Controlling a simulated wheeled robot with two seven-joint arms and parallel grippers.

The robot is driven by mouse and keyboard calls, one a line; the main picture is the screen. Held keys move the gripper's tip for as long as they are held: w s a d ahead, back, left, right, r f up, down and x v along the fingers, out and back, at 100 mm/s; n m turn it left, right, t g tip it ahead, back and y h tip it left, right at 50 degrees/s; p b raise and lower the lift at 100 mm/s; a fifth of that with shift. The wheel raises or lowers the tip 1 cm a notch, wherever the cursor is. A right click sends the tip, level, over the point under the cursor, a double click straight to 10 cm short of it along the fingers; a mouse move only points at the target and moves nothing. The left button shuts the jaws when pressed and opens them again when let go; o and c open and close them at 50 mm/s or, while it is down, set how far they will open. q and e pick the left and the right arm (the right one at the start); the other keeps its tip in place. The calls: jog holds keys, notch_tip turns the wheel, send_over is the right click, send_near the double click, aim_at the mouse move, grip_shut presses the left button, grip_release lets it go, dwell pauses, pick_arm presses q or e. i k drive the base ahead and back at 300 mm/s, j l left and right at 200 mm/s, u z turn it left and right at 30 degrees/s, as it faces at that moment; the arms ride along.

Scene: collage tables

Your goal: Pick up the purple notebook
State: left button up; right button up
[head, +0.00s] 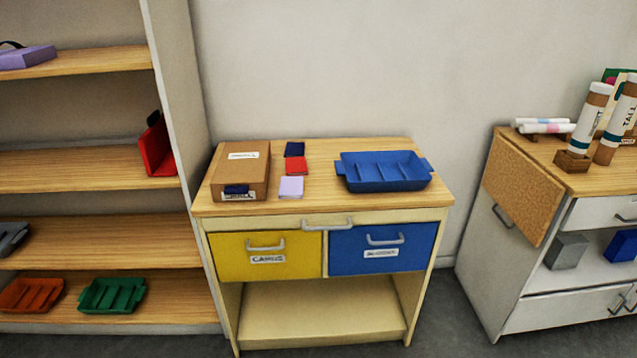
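A small flat lavender-purple notebook or card (291,187) lies near the front edge of the middle table's wooden top (325,186). A red one (297,166) and a dark blue one (295,149) lie behind it in a line. A thicker purple object (28,58) with a dark strap or handle lies on the upper shelf at the far left, cut off by the picture edge. I cannot tell for certain which purple thing is the notebook. Neither of my grippers is in view.
A cardboard box (243,160) stands left of the small notebooks and a blue divided tray (384,171) stands right. Below are a yellow drawer (230,272) and a blue drawer (400,262), both closed. A shelf unit (100,160) stands left, a white cabinet (500,270) right.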

aim_at(291, 187)
jog(key=i+j+z, duration=0.25)
jog(key=i, duration=0.2)
jog(key=i+j+z, duration=0.3)
jog(key=i+l, duration=0.05)
jog(key=i, duration=0.1)
